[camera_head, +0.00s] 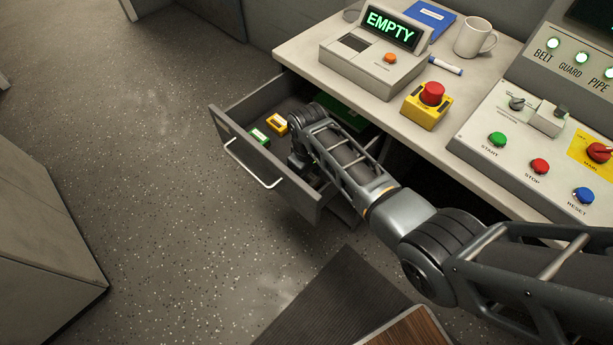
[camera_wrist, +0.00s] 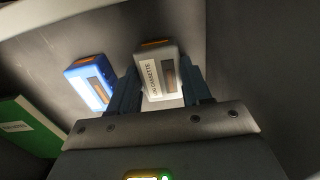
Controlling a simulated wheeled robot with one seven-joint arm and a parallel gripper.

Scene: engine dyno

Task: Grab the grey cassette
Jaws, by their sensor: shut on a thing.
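In the wrist view, the grey cassette (camera_wrist: 156,75), with a white label along its left side, sits between the two fingers of my gripper (camera_wrist: 160,88). The fingers are shut on its sides. In the head view my arm reaches down into the open drawer (camera_head: 231,123), and my arm hides the grey cassette and the fingertips there. A blue cassette (camera_wrist: 89,81) lies just left of my gripper in the wrist view. I cannot tell whether the grey cassette touches the drawer floor.
A yellow cassette (camera_head: 277,122) and a green cassette (camera_head: 260,136) lie in the drawer's left part. A green booklet (camera_wrist: 29,127) lies in it too. On the desk above stand a reader showing EMPTY (camera_head: 376,70), an emergency button (camera_head: 428,104) and a mug (camera_head: 473,38).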

